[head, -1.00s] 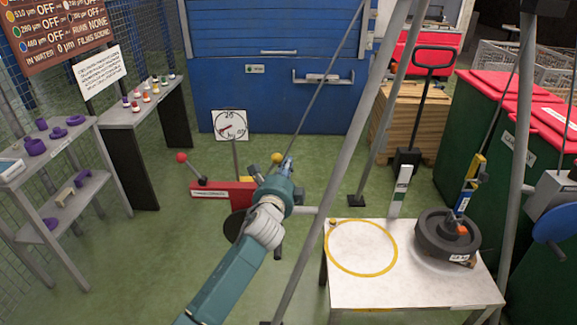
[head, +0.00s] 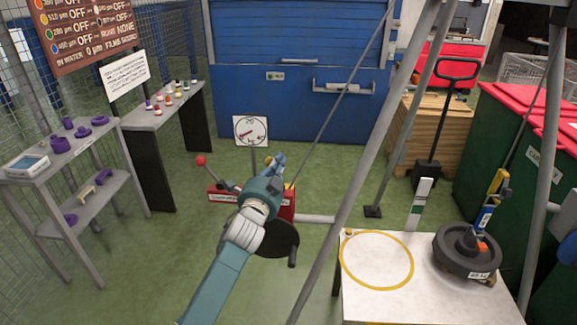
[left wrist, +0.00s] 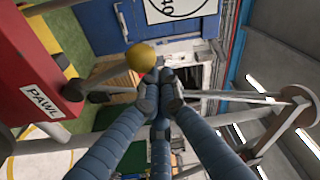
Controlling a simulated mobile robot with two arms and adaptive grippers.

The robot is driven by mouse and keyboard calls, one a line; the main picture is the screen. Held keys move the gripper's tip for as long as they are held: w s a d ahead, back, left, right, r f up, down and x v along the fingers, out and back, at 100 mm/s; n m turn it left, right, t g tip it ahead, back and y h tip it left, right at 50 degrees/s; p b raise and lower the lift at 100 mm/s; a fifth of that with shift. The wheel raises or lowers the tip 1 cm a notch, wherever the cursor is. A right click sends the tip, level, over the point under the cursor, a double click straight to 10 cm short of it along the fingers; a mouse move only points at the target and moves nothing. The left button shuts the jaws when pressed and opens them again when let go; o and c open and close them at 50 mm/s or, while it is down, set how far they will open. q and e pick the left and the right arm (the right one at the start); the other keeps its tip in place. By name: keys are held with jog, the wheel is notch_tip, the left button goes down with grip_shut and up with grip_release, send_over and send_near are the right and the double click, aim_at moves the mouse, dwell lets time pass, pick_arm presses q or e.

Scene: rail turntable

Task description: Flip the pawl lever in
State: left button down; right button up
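My left gripper (head: 277,161) reaches in over the red box (head: 222,193) near the middle of the head view. In the left wrist view its fingertips (left wrist: 160,78) are together, with nothing seen between them. A yellow ball knob (left wrist: 141,57) on a grey lever rod (left wrist: 108,73) is right beside the fingertips; contact cannot be told. The rod runs to a red box with a white PAWL label (left wrist: 41,101). In the head view my gripper mostly hides this lever. Another lever with a red ball (head: 200,160) stands at the box's left. My right gripper is not in view.
A round dial (head: 250,130) stands behind the box. Grey frame legs (head: 365,170) slant down on the right. A white table (head: 390,305) holds a dark weight (head: 467,252). Shelves with purple parts (head: 75,150) are at left. Green floor is open between.

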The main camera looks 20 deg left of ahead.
pick_arm(q)
jog(key=shift+s+a+f+n+b, duration=0.1)
jog(key=shift+s+a+n+b, duration=0.1)
jog(key=shift+a+n, duration=0.5)
jog(key=shift+s+a+f+n+b, duration=0.1)
jog(key=shift+s+a+n+b, duration=0.1)
jog(key=shift+a+n, duration=0.5)
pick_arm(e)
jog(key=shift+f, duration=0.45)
pick_arm(q)
jog(key=shift+r, duration=0.1)
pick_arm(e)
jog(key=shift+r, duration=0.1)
